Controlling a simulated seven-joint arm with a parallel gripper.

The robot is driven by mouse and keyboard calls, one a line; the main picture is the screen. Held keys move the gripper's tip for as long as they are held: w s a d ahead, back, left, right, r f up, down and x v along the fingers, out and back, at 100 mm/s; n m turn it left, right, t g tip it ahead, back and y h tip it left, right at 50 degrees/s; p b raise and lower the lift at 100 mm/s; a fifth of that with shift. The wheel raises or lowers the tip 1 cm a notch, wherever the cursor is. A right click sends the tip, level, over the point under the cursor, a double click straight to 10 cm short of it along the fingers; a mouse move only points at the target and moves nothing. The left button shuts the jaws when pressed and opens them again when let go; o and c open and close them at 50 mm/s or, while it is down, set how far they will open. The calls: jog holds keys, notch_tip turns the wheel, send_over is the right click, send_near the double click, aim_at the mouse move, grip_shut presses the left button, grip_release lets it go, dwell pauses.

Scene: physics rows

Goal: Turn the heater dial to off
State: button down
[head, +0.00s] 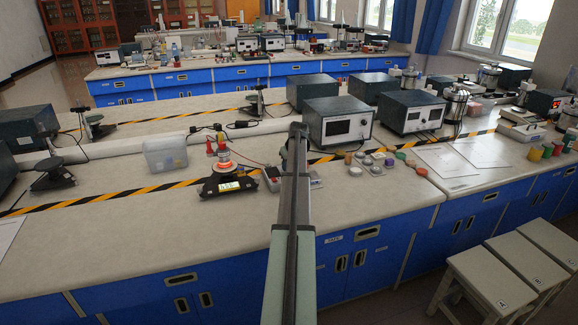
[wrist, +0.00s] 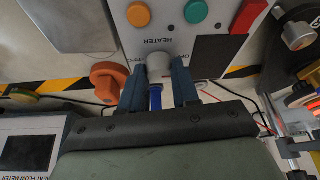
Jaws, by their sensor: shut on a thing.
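A narrow blue piece shows between the fingers. The small marks beside the dial are partly covered, and I cannot tell which setting it points to. In the head view, part of the heater box (head: 271,177) shows left of my arm; the arm hides the dial and fingertips.
The box also carries an orange button (wrist: 138,14), a teal button (wrist: 196,11) and a red part (wrist: 248,16). An orange knob-like piece (wrist: 107,80) stands close left of the fingers. A glowing heater disc (head: 224,156) stands left of the box.

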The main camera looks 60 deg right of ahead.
jog(key=shift+n, duration=0.4)
jog(key=c, duration=0.8)
grip_release()
jog(key=shift+r, duration=0.1)
jog(key=v, duration=1.3)
jog(key=shift+s+d+r, duration=0.1)
jog(key=shift+s+r, duration=0.15)
jog(key=shift+r, duration=0.05)
